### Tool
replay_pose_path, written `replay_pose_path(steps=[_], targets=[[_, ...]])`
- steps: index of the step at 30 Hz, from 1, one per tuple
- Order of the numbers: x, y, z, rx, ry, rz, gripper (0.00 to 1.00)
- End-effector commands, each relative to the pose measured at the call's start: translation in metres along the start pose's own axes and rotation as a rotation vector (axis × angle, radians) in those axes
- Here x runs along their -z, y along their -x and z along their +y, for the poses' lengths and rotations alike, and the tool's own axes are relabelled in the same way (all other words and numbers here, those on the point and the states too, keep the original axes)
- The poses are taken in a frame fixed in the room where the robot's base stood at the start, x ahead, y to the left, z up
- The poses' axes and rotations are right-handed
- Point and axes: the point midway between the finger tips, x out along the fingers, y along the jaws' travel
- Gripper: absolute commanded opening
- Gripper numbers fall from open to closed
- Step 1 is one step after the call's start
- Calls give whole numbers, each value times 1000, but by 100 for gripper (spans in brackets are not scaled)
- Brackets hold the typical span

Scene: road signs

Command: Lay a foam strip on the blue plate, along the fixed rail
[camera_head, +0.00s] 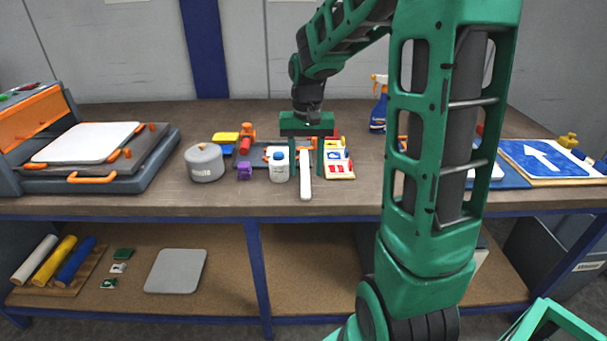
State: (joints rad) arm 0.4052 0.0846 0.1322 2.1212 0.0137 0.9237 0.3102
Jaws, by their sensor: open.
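My gripper (305,170) points down over the middle of the bench, its two fingers apart. A narrow white bar (305,188) lies at the fingers and reaches toward the front edge. I cannot tell whether it is the foam strip or whether the fingers touch it. A blue plate with a white arrow (532,150) lies at the right end of the bench, well away from my gripper. Another flat blue piece (513,178) shows partly behind my arm. I cannot make out the fixed rail; my arm hides part of the bench.
A grey press with a white pad (85,143) stands at the left. A grey pot (204,162), a white bottle with a blue cap (279,164) and sign cards (338,158) crowd near my gripper. A blue spray bottle (379,108) stands behind.

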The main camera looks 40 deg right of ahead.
Motion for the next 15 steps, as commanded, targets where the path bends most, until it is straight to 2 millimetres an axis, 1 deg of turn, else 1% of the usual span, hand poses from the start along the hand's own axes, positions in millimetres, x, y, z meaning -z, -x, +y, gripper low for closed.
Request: replay_pose_path(steps=[6,9,15], targets=[[-5,-31,-1,-1,0,-4,44],[-5,-42,-1,0,0,-4,44],[-5,-47,-1,0,0,-1,44]])
